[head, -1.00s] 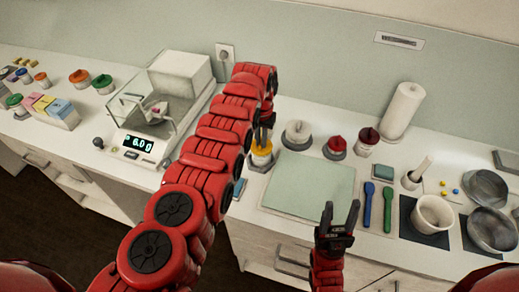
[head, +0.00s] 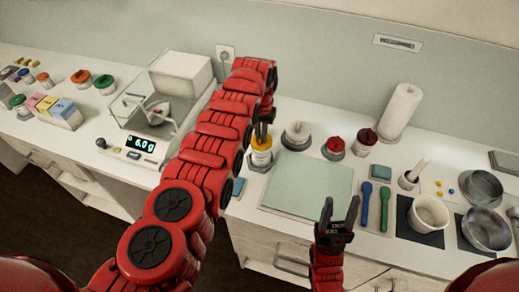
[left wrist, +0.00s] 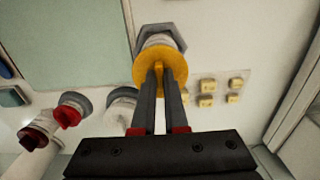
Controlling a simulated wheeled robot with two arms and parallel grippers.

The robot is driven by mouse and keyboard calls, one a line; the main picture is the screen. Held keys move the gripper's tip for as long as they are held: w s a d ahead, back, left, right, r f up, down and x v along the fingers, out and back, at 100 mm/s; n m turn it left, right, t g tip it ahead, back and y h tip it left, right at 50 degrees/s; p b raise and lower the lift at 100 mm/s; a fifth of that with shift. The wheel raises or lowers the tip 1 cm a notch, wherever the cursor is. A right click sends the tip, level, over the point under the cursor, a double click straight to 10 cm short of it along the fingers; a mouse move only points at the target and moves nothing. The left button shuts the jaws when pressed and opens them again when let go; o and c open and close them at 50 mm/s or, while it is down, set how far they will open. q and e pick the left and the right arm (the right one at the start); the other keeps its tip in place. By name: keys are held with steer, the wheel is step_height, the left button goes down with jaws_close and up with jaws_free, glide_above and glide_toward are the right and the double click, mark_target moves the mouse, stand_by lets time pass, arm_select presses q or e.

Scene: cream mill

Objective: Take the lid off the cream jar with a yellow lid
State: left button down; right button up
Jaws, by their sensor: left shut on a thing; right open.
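The cream jar (head: 261,157) stands upright on the counter, in a dark grey holder, left of the green mat. Its yellow lid (head: 262,143) is on top and also shows in the left wrist view (left wrist: 160,78). My left gripper (head: 262,131) comes down from above, its two fingers shut on the lid's raised grip; it also shows in the left wrist view (left wrist: 160,85). The lid appears to sit on the jar. My right gripper (head: 338,222) is open and empty, in front of the mat's lower right.
The green mat (head: 308,182) is bare. A white-lidded jar (head: 298,131) and two red-lidded jars (head: 334,148) stand right of the yellow one. A blue and a green spatula (head: 386,207) lie right of the mat. The balance (head: 140,144) stands to the left.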

arm_select(q)
step_height(320, 180, up, 3)
steer(key=p, duration=0.3)
steer(key=shift+r, duration=0.1)
stand_by(0.4)
steer(key=shift+a, duration=0.1)
